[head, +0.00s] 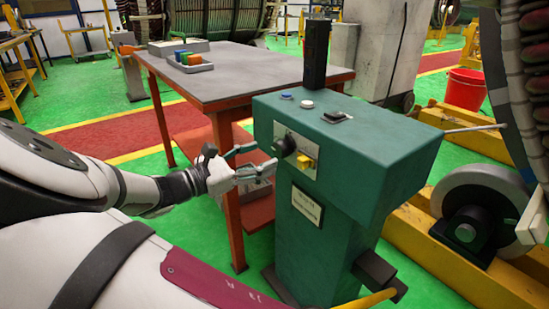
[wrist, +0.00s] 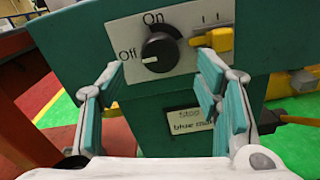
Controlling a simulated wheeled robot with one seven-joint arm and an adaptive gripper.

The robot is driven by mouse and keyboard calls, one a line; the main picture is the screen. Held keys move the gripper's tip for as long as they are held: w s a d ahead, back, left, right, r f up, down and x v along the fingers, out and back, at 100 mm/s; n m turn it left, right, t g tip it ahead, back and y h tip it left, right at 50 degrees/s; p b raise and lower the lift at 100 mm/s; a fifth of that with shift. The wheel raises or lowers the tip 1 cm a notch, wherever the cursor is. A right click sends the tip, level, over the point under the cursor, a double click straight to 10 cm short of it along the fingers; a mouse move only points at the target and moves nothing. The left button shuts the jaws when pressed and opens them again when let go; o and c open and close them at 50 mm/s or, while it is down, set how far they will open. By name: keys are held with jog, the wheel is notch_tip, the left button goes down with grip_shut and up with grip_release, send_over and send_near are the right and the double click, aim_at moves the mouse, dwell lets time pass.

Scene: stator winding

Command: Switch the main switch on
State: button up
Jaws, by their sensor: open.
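The main switch is a black rotary knob (head: 286,145) on a pale plate on the side of the green control box (head: 355,165). In the wrist view the knob (wrist: 161,50) has "Off" printed at its left and "On" above it. Its white mark points left toward "Off". My gripper (head: 257,158) is open and empty in front of the plate. In the wrist view the fingers of my gripper (wrist: 160,66) stand spread on the left and right of the knob, apparently short of it. Contact cannot be told.
A yellow switch (wrist: 218,40) sits right of the knob. The box top carries a blue button (head: 286,97), a white button (head: 307,104) and a black post (head: 316,55). A table (head: 235,72) stands behind on the left. A label plate (head: 307,205) is below.

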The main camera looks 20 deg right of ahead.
aim_at(277, 151)
jog(key=shift+b+x, duration=0.7)
jog(key=shift+x, duration=1.9)
jog(key=c, duration=1.2)
jog(key=shift+o, duration=0.2)
